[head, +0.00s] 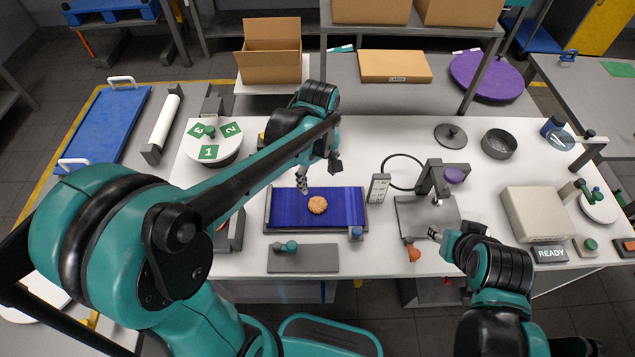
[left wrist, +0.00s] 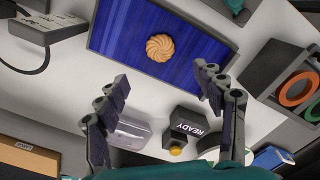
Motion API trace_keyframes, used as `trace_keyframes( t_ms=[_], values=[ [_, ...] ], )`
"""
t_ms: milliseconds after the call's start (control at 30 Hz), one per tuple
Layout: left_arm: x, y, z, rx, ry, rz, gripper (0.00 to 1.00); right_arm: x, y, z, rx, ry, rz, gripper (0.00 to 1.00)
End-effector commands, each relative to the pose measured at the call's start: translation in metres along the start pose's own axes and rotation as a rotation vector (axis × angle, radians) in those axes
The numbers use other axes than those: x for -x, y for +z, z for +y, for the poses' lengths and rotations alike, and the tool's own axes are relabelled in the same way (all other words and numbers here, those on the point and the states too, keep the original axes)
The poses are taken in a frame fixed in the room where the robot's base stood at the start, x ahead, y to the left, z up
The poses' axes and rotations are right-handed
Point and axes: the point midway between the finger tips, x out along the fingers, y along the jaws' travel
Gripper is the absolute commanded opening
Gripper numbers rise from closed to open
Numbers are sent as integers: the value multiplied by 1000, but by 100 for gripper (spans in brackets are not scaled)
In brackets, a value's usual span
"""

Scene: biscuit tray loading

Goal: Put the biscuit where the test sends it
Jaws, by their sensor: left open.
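A round golden biscuit (head: 318,205) with a swirled top lies on a blue mat in a dark-framed tray (head: 345,203) at the middle of the table. The biscuit also shows in the left wrist view (left wrist: 163,47), on the blue surface (left wrist: 115,30). My left gripper (head: 318,176) is open and empty, above the far edge of the tray and apart from the biscuit. Its spread fingers (left wrist: 160,92) frame bare table in the left wrist view. My right gripper (head: 436,234) is by the front of a grey press-like stand (head: 412,212) with a purple knob; its jaws are too small to read.
A white round stand (head: 220,158) with green cards 1, 2 and 3 is at the left. A dark round pan (head: 499,144) sits behind.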

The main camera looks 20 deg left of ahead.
Motion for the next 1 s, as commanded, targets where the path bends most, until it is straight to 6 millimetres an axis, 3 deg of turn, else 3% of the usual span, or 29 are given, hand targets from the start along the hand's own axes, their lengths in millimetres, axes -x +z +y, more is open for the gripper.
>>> trace_keyframes(
  t_ms=[233, 400, 600, 800, 1000],
  values=[
    [23, 4, -22, -143, 79, 54, 68, 1, -1, 0, 0, 0, 0, 40],
    [42, 11, -59, -423, 204, 197, 68, 1, -1, 0, 0, 0, 0, 40],
    [48, 19, -94, -727, 285, 411, 68, 1, -1, 0, 0, 0, 0, 40],
    [46, 22, -109, -892, 299, 548, 68, 1, -1, 0, 0, 0, 0, 40],
    [46, 22, -111, -925, 298, 575, 68, 1, -1, 0, 0, 0, 0, 40]
  ],
)
